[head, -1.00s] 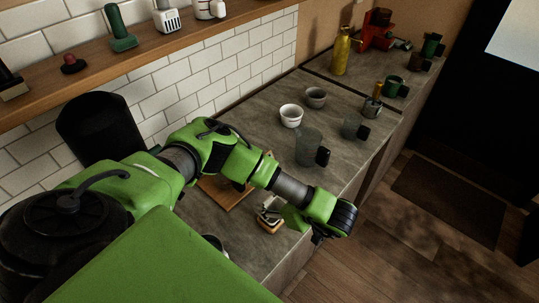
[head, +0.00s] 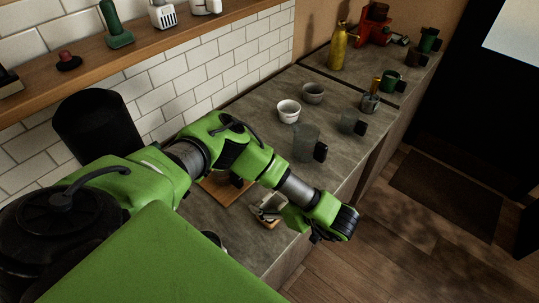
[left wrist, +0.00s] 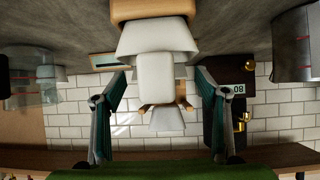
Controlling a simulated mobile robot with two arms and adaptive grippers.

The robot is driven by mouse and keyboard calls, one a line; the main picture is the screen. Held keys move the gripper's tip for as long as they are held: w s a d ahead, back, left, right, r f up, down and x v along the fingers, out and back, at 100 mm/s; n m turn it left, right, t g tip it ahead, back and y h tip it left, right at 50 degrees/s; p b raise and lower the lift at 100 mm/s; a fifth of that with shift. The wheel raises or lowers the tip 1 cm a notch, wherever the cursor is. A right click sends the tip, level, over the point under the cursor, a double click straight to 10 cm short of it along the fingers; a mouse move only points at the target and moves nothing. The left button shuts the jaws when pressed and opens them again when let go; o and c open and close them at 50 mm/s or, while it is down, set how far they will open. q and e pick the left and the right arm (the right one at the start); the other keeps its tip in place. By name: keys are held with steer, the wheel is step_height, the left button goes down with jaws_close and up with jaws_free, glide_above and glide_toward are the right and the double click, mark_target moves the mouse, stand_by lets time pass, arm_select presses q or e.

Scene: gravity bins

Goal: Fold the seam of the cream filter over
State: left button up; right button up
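In the left wrist view, which is upside down, pale pieces that look like folded filters stand in the middle on a wooden base (left wrist: 150,12). A flared white piece (left wrist: 128,42) is at the base, with a narrower pale piece (left wrist: 155,76) in front. I cannot tell which is the cream filter or where its seam is. My left gripper (left wrist: 159,76) is open, a finger on each side of the narrower piece, with visible gaps. In the head view the pale pieces (head: 266,207) sit near the counter's front edge, partly behind my left arm. My right gripper is not in view.
On the counter (head: 250,130) stand a glass server (head: 305,142), a white cup (head: 288,111), a grey cup (head: 312,93) and a smaller glass (head: 350,122). A wooden board (head: 222,190) lies under my left arm. The wall shelf (head: 110,60) runs above.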

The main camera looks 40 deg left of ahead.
arm_select(q)
steer(key=shift+d+r, duration=0.25)
steer(key=shift+d, duration=0.15)
steer(key=v, duration=1.1)
